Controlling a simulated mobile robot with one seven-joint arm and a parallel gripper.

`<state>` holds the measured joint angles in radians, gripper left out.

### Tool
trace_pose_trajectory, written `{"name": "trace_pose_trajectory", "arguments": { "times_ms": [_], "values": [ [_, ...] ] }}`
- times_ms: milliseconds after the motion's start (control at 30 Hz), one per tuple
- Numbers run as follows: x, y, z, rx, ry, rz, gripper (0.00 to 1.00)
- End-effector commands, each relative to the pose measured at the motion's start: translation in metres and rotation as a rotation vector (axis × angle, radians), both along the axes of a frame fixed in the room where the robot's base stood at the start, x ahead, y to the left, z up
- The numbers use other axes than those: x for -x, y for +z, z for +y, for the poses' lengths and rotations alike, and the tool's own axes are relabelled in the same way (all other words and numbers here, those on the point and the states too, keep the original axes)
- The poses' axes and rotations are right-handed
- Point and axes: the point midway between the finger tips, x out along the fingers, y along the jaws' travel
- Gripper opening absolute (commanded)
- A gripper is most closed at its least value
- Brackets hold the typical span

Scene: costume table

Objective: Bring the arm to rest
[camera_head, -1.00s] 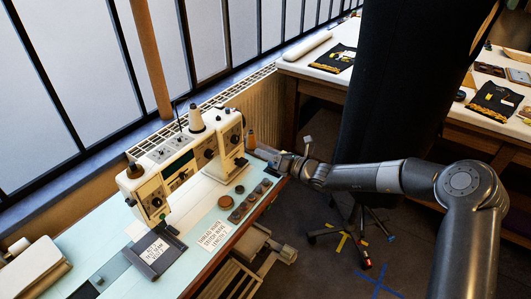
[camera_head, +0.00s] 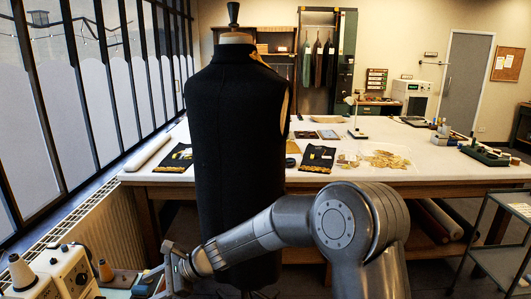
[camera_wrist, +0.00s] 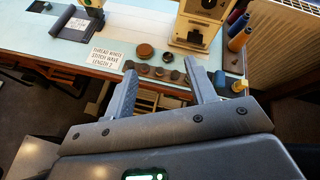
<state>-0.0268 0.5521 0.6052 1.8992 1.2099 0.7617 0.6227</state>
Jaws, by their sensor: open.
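My gripper (camera_wrist: 163,92) shows in the wrist view with its two grey fingers spread apart and nothing between them. It points toward the edge of a pale blue sewing table (camera_wrist: 45,52), where several small round pieces (camera_wrist: 160,73) lie beyond the fingertips. In the head view my gripper (camera_head: 167,270) is at the lower left, beside the sewing machine (camera_head: 68,272). My arm bends from there to a large joint at the lower middle. The fingertips are small and partly unclear in the head view.
A black dress form (camera_head: 238,140) stands close behind my arm. A long white-topped worktable (camera_head: 420,165) with cloth and small items runs behind it. A metal cart (camera_head: 500,245) stands at the right. Thread spools (camera_wrist: 238,35) and a lettered card (camera_wrist: 103,58) are on the sewing table.

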Motion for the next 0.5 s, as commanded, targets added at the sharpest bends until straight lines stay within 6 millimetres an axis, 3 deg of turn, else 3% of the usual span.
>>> {"name": "trace_pose_trajectory", "arguments": {
  "times_ms": [500],
  "values": [
    [0.044, 0.056, -0.165, 0.41, 0.296, -0.632, 0.51]
  ]
}}
